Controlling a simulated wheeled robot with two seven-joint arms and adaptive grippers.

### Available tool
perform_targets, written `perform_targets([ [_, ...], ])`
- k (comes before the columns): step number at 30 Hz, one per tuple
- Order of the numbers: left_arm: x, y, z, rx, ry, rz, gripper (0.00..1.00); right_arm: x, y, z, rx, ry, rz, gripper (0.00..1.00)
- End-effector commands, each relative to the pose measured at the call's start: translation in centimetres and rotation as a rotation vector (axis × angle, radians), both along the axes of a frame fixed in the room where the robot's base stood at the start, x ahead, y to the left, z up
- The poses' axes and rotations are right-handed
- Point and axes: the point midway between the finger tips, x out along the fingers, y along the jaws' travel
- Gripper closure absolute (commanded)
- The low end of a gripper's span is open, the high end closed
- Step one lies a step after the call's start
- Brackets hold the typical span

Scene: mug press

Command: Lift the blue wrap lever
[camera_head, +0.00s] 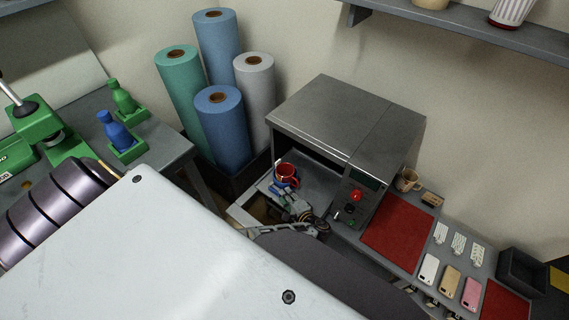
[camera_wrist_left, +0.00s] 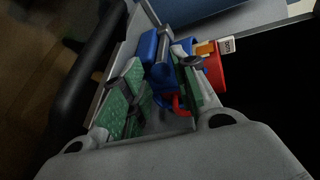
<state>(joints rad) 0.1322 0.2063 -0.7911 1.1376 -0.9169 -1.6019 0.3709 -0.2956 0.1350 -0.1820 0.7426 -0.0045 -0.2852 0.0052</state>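The blue wrap lever (camera_head: 280,189) shows in the head view just in front of a red mug (camera_head: 287,174), in the opening of a grey machine. My left gripper (camera_head: 296,205) is right beside it and hides part of it. In the left wrist view the gripper's green finger pads (camera_wrist_left: 155,88) stand apart. Blue parts of the wrap (camera_wrist_left: 149,46) lie at and between the fingertips, with a red piece there too. Contact cannot be told. The mug (camera_wrist_left: 214,66) is just beyond the right finger. My right gripper is not in view.
The grey press housing (camera_head: 345,118) stands over the mug, close to the gripper. A control panel with a red button (camera_head: 356,196) is at its right. A red mat (camera_head: 397,234) and several phones lie further right. Several upright rolls (camera_head: 221,130) stand behind at left.

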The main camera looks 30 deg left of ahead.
Motion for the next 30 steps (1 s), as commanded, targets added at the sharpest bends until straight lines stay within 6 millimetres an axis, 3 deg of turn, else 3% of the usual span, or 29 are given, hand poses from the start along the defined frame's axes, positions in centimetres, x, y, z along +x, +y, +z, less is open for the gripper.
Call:
perform_targets([
  [11, -0.1, -0.1, -0.1, 0.0, 0.0, -0.001, 0.71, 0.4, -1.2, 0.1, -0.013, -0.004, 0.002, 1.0],
  [18, -0.1, -0.1, -0.1, 0.0, 0.0, -0.001, 0.99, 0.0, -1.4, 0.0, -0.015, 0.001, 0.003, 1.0],
  [30, -0.1, -0.1, 0.0, 0.0, 0.001, 0.0, 1.0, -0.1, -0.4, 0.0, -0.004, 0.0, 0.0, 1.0],
])
